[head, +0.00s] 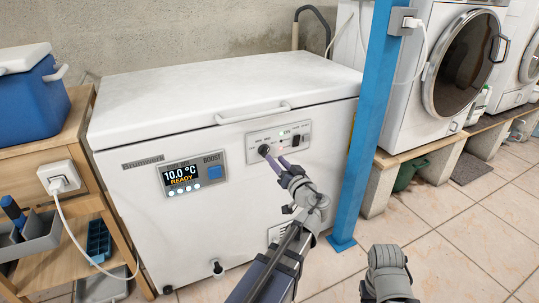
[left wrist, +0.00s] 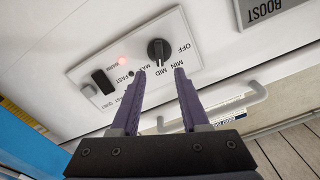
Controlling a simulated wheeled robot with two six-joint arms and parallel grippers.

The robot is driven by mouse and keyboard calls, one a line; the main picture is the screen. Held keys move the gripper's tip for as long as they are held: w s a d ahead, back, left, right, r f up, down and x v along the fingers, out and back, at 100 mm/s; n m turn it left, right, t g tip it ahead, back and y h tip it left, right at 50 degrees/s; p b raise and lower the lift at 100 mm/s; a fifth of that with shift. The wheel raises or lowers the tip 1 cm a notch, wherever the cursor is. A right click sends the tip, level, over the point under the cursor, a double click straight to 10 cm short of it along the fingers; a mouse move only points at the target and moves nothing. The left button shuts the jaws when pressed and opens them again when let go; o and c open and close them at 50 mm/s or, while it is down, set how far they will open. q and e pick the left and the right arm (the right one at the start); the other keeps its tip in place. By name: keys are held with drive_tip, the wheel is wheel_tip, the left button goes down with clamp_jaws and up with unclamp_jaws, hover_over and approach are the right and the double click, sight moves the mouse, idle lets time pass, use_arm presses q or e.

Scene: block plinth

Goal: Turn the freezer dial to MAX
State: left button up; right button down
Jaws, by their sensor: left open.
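The white chest freezer (head: 130,205) stands against the wall. The black dial (head: 264,149) is on its pale control panel (head: 290,136). In the left wrist view the dial (left wrist: 158,51) sits beside the labels OFF, MIN, MID and MAX; I cannot tell for certain which label it points at. My left gripper (head: 276,162) is open in front of the panel. Its two purple fingers (left wrist: 160,72) are apart, just short of the dial in that view, with nothing between them. My right gripper (head: 388,262) is low at the right, away from the freezer; its fingers cannot be made out.
The freezer's lid handle (head: 252,114) runs above the panel. A blue post (head: 372,110) stands right of the freezer. A wooden shelf unit (head: 78,125) stands at the left.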

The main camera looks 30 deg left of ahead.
sight(268, 150)
use_arm(q)
drive_tip(key=x, duration=0.5)
drive_tip(key=shift+w+a, duration=0.25)
drive_tip(key=shift+a, duration=0.05)
clamp_jaws()
idle(0.4)
